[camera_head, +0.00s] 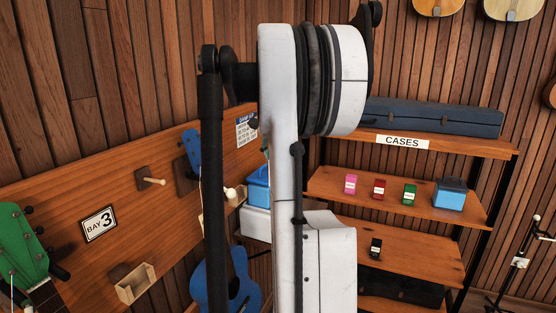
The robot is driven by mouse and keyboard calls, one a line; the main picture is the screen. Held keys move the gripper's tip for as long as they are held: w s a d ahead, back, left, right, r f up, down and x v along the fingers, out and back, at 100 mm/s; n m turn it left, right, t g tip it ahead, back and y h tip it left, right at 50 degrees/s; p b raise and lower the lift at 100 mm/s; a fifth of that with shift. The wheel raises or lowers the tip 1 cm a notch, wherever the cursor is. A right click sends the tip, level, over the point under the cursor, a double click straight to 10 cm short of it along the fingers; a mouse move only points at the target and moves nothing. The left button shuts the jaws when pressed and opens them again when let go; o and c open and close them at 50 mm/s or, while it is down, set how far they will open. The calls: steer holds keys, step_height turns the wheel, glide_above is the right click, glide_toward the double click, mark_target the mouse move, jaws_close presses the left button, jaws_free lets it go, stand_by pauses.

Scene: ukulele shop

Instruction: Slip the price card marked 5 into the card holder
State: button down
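I see no price card marked 5. A small open-topped wooden holder (135,284) is fixed to the wooden wall board at the lower left; I cannot tell whether it is the card holder. No card shows in it. My gripper is not in view. My arm's white and black links fill the middle of the picture and hide part of the wall board and shelves.
A "BAY 3" sign (99,224), a peg (152,181) and green (22,245) and blue (229,283) ukuleles are on the left. Right of my arm, a shelf unit (425,199) holds small coloured boxes and cases. A stand (521,262) is at far right.

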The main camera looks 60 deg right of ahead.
steer(key=shift+w+p, duration=0.85)
steer(key=shift+w, duration=6.15)
steer(key=shift+w+a+f+b, duration=0.15)
steer(key=shift+f+b, duration=1.05)
steer(key=shift+f, duration=1.05)
steer(key=shift+s+a+f+b, duration=0.1)
steer(key=shift+f+b, duration=1.05)
steer(key=shift+f, duration=1.05)
steer(key=c, duration=1.8)
jaws_free()
steer(key=shift+r, duration=0.1)
step_height(320, 180, up, 12)
steer(key=shift+f, duration=0.1)
